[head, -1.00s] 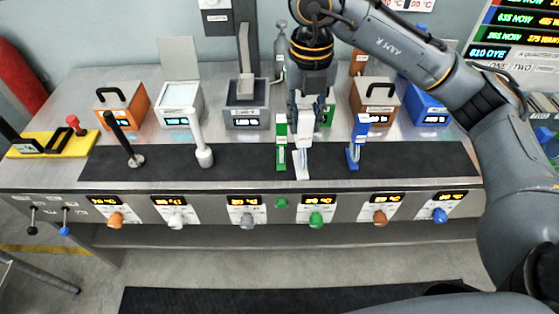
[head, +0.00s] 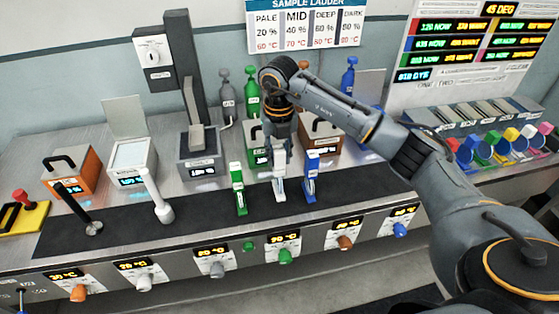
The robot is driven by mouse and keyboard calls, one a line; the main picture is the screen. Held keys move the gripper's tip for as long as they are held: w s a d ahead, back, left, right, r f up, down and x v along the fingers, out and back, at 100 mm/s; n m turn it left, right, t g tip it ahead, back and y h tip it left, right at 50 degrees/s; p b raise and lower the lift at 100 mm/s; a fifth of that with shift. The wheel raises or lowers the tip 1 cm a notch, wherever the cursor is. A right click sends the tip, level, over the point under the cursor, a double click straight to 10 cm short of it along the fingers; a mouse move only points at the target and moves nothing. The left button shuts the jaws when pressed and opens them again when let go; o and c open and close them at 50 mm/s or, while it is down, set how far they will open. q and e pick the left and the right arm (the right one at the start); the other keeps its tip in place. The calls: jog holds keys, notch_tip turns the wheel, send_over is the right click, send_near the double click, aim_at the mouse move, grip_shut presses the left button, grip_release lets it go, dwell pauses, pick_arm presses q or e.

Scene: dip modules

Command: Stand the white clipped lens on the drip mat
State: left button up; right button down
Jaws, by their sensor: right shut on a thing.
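My right gripper (head: 279,160) points down and is shut on the white clipped lens (head: 280,188). The lens hangs upright below the fingers, over the dark drip mat (head: 205,210); I cannot tell if its foot touches. The green clipped lens (head: 238,190) stands on the mat to its left. The blue clipped lens (head: 311,178) stands close to its right. The gripper hides the top of the white lens. My left gripper is out of view.
Behind the mat stand an orange box (head: 71,172), a white box (head: 132,162), a grey box (head: 199,160) and a brown box (head: 320,138). A white rod (head: 158,195) and a black rod (head: 80,208) stand on the mat's left part. Coloured knobs line the front edge.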

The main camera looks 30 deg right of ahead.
aim_at(279, 172)
jog(key=f+p, duration=0.2)
jog(key=f, duration=0.1)
jog(key=shift+w+d+f, duration=0.15)
jog(key=shift+d, duration=0.05)
jog(key=shift+f, duration=0.3)
jog(key=shift+f, duration=0.15)
jog(key=c, duration=1.1)
grip_release()
jog(key=shift+o, duration=0.2)
